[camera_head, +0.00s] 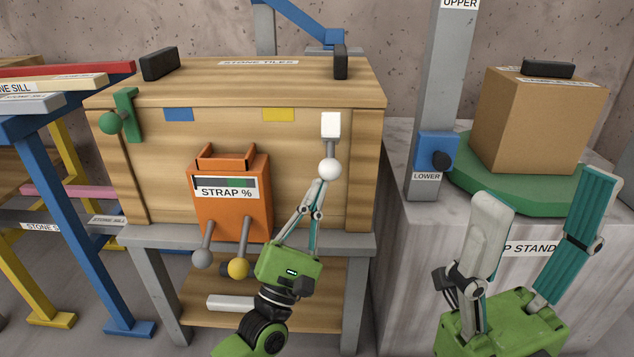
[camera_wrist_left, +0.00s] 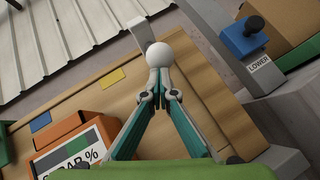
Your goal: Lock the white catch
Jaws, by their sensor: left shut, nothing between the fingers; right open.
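The white catch is on the right part of the wooden crate's front. Its white block (camera_head: 331,125) is at the top, and a short arm runs down to a round white knob (camera_head: 330,169). In the left wrist view the knob (camera_wrist_left: 172,47) is just beyond my fingertips, with part of the block (camera_wrist_left: 146,34) behind it. My left gripper (camera_head: 322,184) is shut and empty, its tips close below the knob; I cannot tell whether they touch it. My right gripper (camera_head: 548,188) is open and empty, to the right in front of the stone block.
The wooden crate (camera_head: 230,92) also carries a green catch (camera_head: 127,115) at left. An orange strap unit (camera_head: 232,212) with two levers is left of my left gripper. A grey post (camera_head: 440,80) with a blue slider (camera_head: 436,150) and a cardboard box (camera_head: 535,120) stand right.

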